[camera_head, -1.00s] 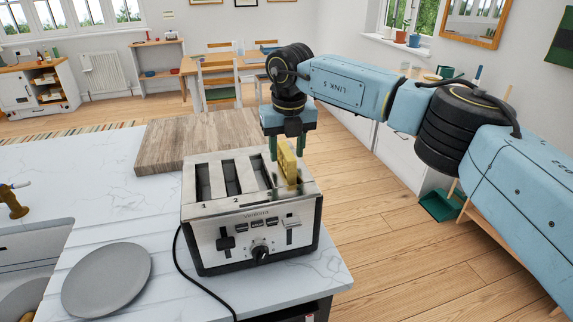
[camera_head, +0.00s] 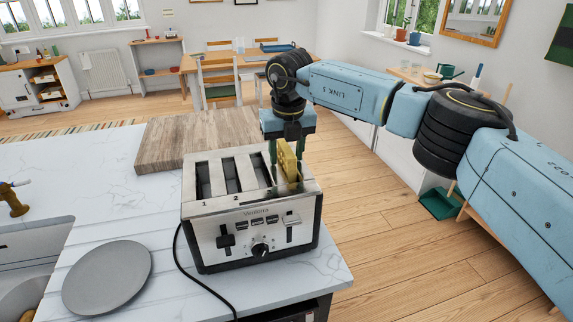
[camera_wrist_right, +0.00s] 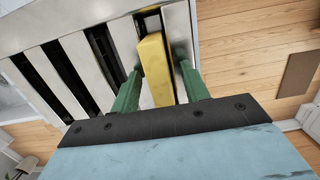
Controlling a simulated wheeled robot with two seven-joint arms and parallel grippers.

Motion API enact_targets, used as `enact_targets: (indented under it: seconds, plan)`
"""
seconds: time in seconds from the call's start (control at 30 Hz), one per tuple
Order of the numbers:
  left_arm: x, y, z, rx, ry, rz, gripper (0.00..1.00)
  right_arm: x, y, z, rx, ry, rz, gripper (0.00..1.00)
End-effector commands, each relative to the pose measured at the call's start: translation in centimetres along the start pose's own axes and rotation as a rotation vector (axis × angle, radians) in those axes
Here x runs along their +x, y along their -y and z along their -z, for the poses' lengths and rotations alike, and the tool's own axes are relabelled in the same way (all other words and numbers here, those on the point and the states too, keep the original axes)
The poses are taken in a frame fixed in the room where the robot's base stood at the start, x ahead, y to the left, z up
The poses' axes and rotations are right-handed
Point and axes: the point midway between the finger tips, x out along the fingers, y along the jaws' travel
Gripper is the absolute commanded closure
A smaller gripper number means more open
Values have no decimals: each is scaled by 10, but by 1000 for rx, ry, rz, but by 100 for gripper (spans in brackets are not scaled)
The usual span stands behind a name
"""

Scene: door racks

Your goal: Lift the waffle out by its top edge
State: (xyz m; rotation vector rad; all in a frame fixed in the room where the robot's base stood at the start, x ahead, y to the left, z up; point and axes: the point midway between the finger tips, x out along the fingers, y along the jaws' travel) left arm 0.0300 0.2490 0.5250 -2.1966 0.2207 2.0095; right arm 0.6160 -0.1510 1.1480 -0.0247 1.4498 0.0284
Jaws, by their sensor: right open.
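The yellow waffle (camera_head: 289,162) stands upright in the rightmost slot of the silver toaster (camera_head: 222,208), its upper part sticking out of the slot. My right gripper (camera_head: 286,158) points down over that slot with its green fingers on either side of the waffle's top. In the right wrist view the open right gripper (camera_wrist_right: 162,88) has one finger on each side of the waffle (camera_wrist_right: 155,68), with a small gap visible on the right. The waffle's lower part is hidden inside the toaster. My left gripper is not in view.
The toaster's other slots look empty. A wooden board (camera_head: 190,138) lies behind the toaster, and a grey plate (camera_head: 107,277) sits at the front left of the white counter (camera_head: 110,210). A black cord runs down the toaster's left side.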

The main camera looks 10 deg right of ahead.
Motion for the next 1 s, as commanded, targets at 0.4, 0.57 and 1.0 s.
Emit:
enact_targets:
  seconds: [0.4, 0.57, 1.0]
  plan:
    - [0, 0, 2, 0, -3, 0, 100, 0, 0, 0, 0, 0, 0, 99]
    - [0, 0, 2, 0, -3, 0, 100, 0, 0, 0, 0, 0, 0, 100]
    - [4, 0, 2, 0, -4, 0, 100, -57, 0, -8, 1, 5, -1, 100]
